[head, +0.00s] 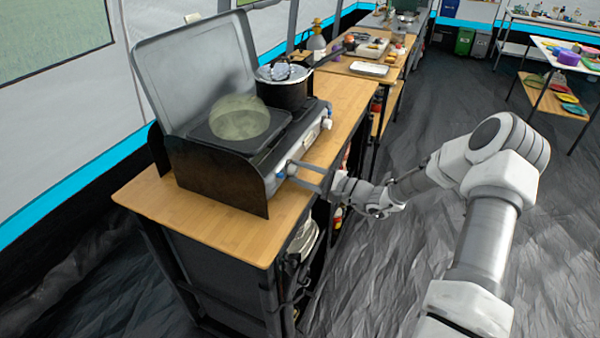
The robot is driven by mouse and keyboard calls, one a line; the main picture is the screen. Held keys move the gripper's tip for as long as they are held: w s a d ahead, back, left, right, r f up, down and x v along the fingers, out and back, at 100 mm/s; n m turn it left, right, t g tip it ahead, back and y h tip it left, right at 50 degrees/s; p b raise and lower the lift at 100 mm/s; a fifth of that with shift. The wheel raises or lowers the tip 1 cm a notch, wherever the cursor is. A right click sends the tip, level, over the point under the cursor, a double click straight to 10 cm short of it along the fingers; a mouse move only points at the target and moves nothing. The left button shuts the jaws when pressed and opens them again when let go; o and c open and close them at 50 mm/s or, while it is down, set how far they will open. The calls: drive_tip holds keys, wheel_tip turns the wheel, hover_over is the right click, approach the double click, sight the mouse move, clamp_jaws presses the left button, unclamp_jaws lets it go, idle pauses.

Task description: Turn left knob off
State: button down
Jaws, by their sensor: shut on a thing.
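A camping stove (215,105) with a raised grey lid stands on a wooden table. Its front panel faces right in the head view. The left knob (290,168) is at the near end of that panel, and its lower part and turn angle are hard to make out. The right knob (327,123) is at the far end. My gripper (297,170) reaches in from the right, its fingers shut on the left knob. A pale, see-through greenish dome (240,117) sits over the near burner; I cannot tell what it is.
A dark pot (284,87) sits on the far burner, its handle pointing right. The wooden tabletop (230,228) is bare in front of the stove. A black side shield (213,176) stands close to my gripper. The floor to the right is open.

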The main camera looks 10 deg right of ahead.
drive_tip(key=shift+r+m, duration=0.1)
drive_tip(key=shift+m, duration=0.2)
drive_tip(key=m+p, duration=0.2)
drive_tip(key=shift+r+m+p, duration=0.1)
drive_tip(key=shift+m+p, duration=0.2)
drive_tip(key=shift+m, duration=0.1)
drive_tip(key=m+p, duration=0.2)
drive_tip(key=m, duration=0.1)
drive_tip(key=shift+g, duration=0.3)
drive_tip(key=m+p, duration=0.1)
drive_tip(key=m, duration=0.2)
drive_tip(key=shift+d+m+g+p, duration=0.1)
drive_tip(key=shift+m+g+p, duration=0.25)
drive_tip(key=shift+m+g, duration=0.05)
drive_tip(key=shift+m+p, duration=0.6)
drive_tip(key=shift+m, duration=0.7)
drive_tip(key=c, duration=0.7)
unclamp_jaws()
drive_tip(key=shift+d, duration=0.15)
